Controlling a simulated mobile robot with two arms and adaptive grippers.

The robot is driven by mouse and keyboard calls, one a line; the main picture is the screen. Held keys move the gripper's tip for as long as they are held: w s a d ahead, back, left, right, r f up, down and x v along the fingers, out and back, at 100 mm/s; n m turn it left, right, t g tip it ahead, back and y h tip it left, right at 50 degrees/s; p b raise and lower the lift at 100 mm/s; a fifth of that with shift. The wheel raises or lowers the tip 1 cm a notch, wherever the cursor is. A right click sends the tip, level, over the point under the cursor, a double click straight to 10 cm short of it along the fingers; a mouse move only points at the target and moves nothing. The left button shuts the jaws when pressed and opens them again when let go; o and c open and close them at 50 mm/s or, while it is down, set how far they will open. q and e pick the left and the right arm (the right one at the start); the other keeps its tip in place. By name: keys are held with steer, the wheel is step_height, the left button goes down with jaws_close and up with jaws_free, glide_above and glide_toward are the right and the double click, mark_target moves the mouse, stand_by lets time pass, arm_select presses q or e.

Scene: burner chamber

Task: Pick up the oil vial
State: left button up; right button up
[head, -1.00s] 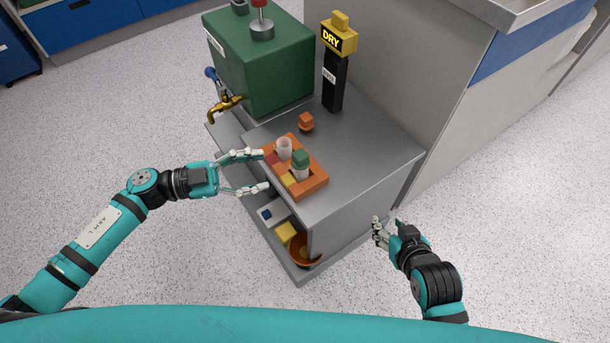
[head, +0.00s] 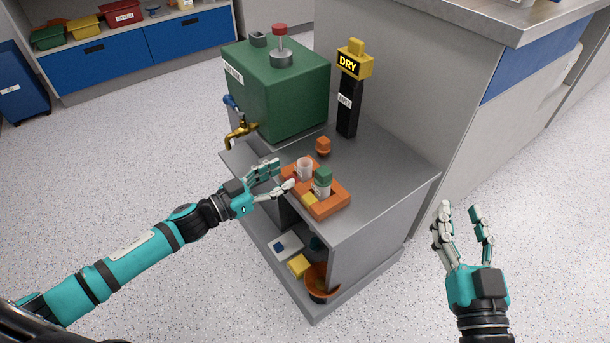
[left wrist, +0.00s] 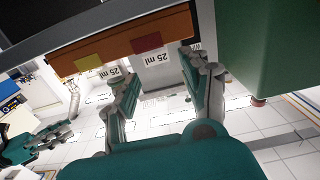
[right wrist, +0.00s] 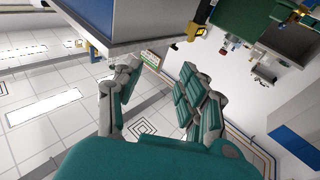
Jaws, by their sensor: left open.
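An orange rack (head: 333,208) on the grey bench holds two vials. One is pale and uncapped (head: 304,169), the other has a green cap (head: 322,176); I cannot tell which holds oil. My left gripper (head: 286,175) is open at the rack's left edge, beside the uncapped vial. In the left wrist view the rack (left wrist: 120,45) has yellow and red labels. My right gripper (head: 460,210) is open and empty, right of the bench.
A small orange piece (head: 323,146) stands behind the rack. A green tank (head: 280,95) with a brass tap (head: 240,132) and a black post with a "DRY" sign (head: 350,66) are further back. A shelf below holds an orange bowl (head: 318,282) and a yellow block (head: 299,265).

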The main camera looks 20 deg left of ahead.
mark_target(298, 168)
arm_select(q)
steer(key=shift+b+x, duration=0.3)
steer(key=shift+x, duration=1.1)
steer(key=b+x, duration=0.1)
steer(key=x, duration=0.3)
steer(key=shift+w+d, duration=0.1)
steer(key=shift+d, duration=0.2)
steer(key=c, duration=0.8)
arm_select(e)
steer(key=s+r+t+y, duration=0.2)
steer(key=s+r+t, duration=0.1)
steer(key=r+t, duration=0.3)
step_height(298, 168, up, 2)
steer(key=shift+s+r, duration=0.1)
steer(key=shift+s, duration=0.25)
